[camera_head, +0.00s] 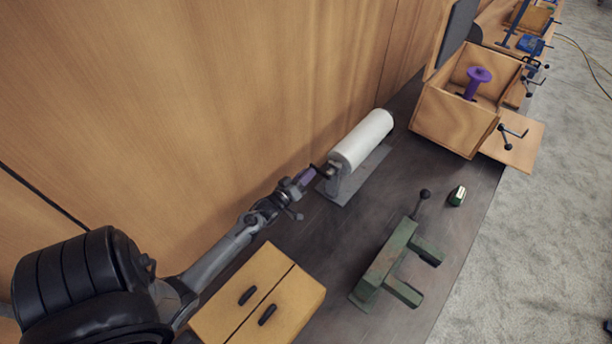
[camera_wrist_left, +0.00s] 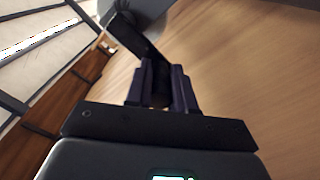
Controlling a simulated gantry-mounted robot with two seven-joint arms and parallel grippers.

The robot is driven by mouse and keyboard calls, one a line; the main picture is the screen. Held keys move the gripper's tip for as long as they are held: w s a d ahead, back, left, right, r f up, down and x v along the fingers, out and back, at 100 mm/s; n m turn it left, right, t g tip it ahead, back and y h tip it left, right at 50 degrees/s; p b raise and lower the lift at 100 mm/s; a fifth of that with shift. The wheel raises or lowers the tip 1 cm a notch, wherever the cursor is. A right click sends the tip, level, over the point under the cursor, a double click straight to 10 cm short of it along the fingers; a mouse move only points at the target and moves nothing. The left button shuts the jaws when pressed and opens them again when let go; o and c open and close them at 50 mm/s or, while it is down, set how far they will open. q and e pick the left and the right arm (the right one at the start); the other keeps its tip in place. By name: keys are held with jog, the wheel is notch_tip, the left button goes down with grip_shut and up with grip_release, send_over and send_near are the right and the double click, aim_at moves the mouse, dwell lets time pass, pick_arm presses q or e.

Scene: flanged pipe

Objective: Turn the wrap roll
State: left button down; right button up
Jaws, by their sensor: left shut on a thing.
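The wrap roll (camera_head: 362,139) is a white cylinder lying tilted across the head view on a grey metal stand (camera_head: 344,186). A dark crank handle (camera_head: 321,169) sticks out at its near end. My left gripper (camera_head: 308,175), with purple fingers, reaches this end from the lower left and is shut on the handle. In the left wrist view the purple fingers (camera_wrist_left: 162,78) close around the base of a dark bar, the handle (camera_wrist_left: 134,36), which runs to the upper left. The held part is hidden between the fingers. My right gripper is not in view.
A wooden wall (camera_head: 250,90) rises close behind the roll. A wooden cabinet (camera_head: 258,300) stands at the front. A green clamp-like fixture (camera_head: 385,262) and a small green-white object (camera_head: 457,195) lie to the right. An open wooden box (camera_head: 452,122) holds a purple spool (camera_head: 477,78).

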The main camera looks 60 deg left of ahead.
pick_arm(q)
jog(key=c, duration=1)
grip_release()
jog(key=shift+s+a, duration=0.1)
jog(key=shift+a, duration=0.2)
jog(key=shift+d, duration=0.15)
jog(key=b+v, duration=0.1)
jog(key=v, duration=0.9)
jog(key=shift+s, duration=0.4)
jog(key=shift+o, duration=0.2)
